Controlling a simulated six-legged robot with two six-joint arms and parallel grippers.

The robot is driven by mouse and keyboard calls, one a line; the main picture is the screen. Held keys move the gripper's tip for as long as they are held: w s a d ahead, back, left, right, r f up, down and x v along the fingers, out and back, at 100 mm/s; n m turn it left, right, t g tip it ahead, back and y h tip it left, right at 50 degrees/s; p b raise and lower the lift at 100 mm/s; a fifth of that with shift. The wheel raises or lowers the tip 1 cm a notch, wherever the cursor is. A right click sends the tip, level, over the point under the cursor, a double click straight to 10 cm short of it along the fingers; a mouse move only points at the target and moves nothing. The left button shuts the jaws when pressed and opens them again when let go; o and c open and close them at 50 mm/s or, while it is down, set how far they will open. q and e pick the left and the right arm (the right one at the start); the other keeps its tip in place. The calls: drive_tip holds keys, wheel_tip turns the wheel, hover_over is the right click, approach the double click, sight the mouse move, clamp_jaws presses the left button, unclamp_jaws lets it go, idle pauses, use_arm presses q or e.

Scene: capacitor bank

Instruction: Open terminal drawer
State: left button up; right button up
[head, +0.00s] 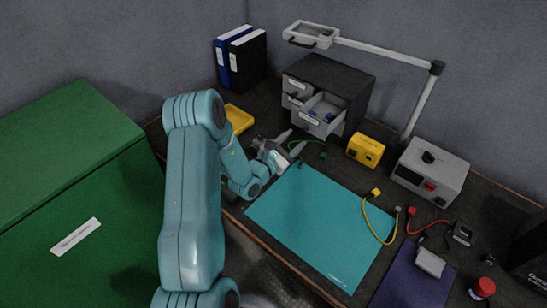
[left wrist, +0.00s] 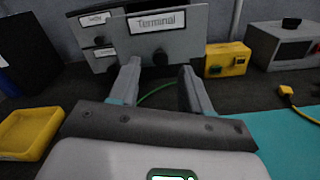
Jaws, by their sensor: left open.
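The dark drawer cabinet (head: 340,72) stands at the back of the bench. In the left wrist view the drawer front (left wrist: 190,42) carries a "Terminal" label and a dark round knob (left wrist: 160,57). My left gripper (head: 296,142) is open in front of and below the drawer front. In the left wrist view its fingertips (left wrist: 160,68) stand to either side of the knob, with nothing held between them. Whether they touch the drawer is unclear. My right gripper is not in view.
A yellow tray (head: 240,118) lies left of the cabinet, and a yellow box (head: 365,150) stands right of it. A lamp arm (head: 385,52) reaches overhead. A grey instrument (head: 430,172) and cables are to the right. The teal mat (head: 320,220) is mostly clear.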

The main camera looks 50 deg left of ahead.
use_arm(q)
drive_tip(key=b+v, duration=0.1)
drive_tip(key=v, duration=1.1)
drive_tip(key=shift+s+b, duration=0.3)
drive_tip(key=shift+b, duration=0.05)
drive_tip(key=shift+d, duration=0.1)
